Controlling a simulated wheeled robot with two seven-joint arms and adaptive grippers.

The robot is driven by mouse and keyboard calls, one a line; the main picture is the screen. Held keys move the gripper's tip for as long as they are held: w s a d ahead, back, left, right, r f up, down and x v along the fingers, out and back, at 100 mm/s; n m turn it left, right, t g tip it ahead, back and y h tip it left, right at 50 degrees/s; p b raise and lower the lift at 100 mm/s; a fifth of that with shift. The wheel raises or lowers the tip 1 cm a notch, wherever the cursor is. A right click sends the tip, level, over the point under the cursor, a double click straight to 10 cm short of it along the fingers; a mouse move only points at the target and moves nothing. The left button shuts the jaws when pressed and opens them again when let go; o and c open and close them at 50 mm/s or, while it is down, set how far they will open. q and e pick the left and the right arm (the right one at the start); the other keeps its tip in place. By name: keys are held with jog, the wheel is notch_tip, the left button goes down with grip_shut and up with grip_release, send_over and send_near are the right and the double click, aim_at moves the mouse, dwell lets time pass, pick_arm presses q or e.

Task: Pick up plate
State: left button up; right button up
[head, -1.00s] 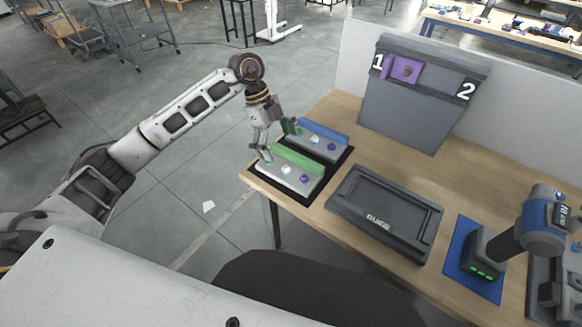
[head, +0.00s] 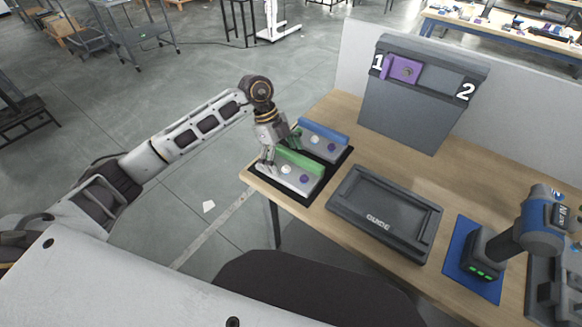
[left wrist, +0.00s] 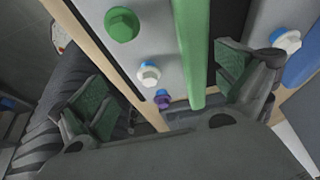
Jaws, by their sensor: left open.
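A grey plate (head: 289,179) with a green raised bar and bolt heads lies on a black mat (head: 310,197) at the table's left corner. A second grey plate (head: 321,143) with a blue bar lies behind it. My left gripper (head: 279,153) is open and empty over the far left part of the green-barred plate. In the left wrist view, its spread green-padded fingers (left wrist: 165,95) sit either side of the green bar (left wrist: 194,50) and bolts. I cannot tell if they touch the plate. My right gripper is not in view.
A dark tray marked GUIDE (head: 384,215) lies right of the mat. A blue and grey power tool (head: 540,222) stands on a blue mat at the right. A grey stand (head: 418,105) numbered 1 and 2 holds a purple piece (head: 405,69) at the back.

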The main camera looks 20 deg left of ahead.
aim_at(291, 170)
pick_arm(q)
jog(key=shift+x, duration=1.8)
jog(key=shift+w, duration=0.1)
jog(key=c, duration=1.2)
jog(key=shift+r, duration=0.1)
notch_tip(291, 170, up, 10)
jog(key=shift+r, duration=0.1)
jog(key=shift+r+p, duration=1.5)
jog(key=shift+p, duration=0.05)
jog(key=shift+f, duration=0.15)
